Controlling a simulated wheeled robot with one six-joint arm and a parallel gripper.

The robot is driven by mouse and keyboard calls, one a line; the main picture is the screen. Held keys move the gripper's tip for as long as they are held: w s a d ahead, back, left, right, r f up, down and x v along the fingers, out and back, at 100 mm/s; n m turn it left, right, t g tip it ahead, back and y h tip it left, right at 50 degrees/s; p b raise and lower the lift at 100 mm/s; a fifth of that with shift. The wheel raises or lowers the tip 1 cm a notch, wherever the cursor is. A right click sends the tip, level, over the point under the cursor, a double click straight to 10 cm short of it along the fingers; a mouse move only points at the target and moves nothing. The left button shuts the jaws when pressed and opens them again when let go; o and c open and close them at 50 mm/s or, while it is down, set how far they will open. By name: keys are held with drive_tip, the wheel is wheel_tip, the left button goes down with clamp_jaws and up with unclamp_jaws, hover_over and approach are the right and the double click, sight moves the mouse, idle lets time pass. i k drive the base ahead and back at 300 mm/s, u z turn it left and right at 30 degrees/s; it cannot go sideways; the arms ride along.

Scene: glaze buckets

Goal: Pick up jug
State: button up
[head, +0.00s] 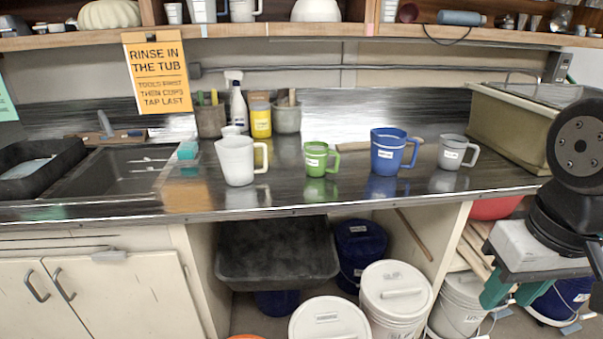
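Several jugs with handles stand upright in a row on the dark counter (330,192). A white jug (235,162) is at left, then a smaller green one (316,160), a tall blue one (388,152) and a grey one (452,152) at right. All handles point right. The blue, green and grey ones carry small white labels. My gripper (513,291), a grey block with two teal fingers, hangs at the lower right, in front of and below the counter edge. Its fingers are apart with no jug between them. It is well away from the jugs.
A sink (110,172) with a black tray is at left. A spray bottle (238,106), a yellow container (260,118) and tool pots stand behind the white jug. A beige tub (508,122) fills the right. Lidded buckets (396,292) stand below. A shelf (300,32) runs above.

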sight(317, 153)
drive_tip(key=u, duration=0.5)
drive_tip(key=k, duration=1.1)
drive_tip(key=z, duration=0.15)
drive_tip(key=i, duration=0.5)
drive_tip(key=z, duration=0.75)
drive_tip(key=i, duration=1.4)
drive_tip(key=u, duration=0.95)
